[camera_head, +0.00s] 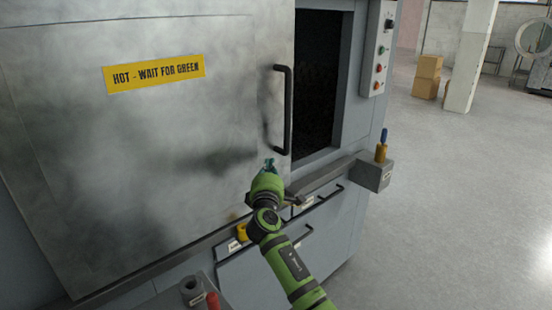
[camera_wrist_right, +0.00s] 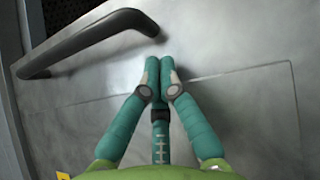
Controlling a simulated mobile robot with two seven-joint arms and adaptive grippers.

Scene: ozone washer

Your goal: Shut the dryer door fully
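The dryer door (camera_head: 150,140) is a large grey metal panel with a yellow "HOT - WAIT FOR GREEN" sign (camera_head: 153,74). Its right edge stands left of the frame's right side, leaving a dark vertical opening (camera_head: 317,75). A black bar handle (camera_head: 287,110) is near that edge; it also shows in the right wrist view (camera_wrist_right: 85,38). My right gripper (camera_head: 269,163) is at the door's lower right, just below and left of the handle. In the wrist view its teal fingers (camera_wrist_right: 161,66) are together and empty, close to the door face; contact is unclear. My left gripper is out of view.
A rail (camera_head: 325,174) runs below the door to a grey end block (camera_head: 374,174) with a blue-topped yellow pin (camera_head: 382,145). A button panel (camera_head: 379,45) is right of the opening. Drawers with handles sit below. Floor at right is clear before boxes (camera_head: 427,75) and a pillar (camera_head: 470,60).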

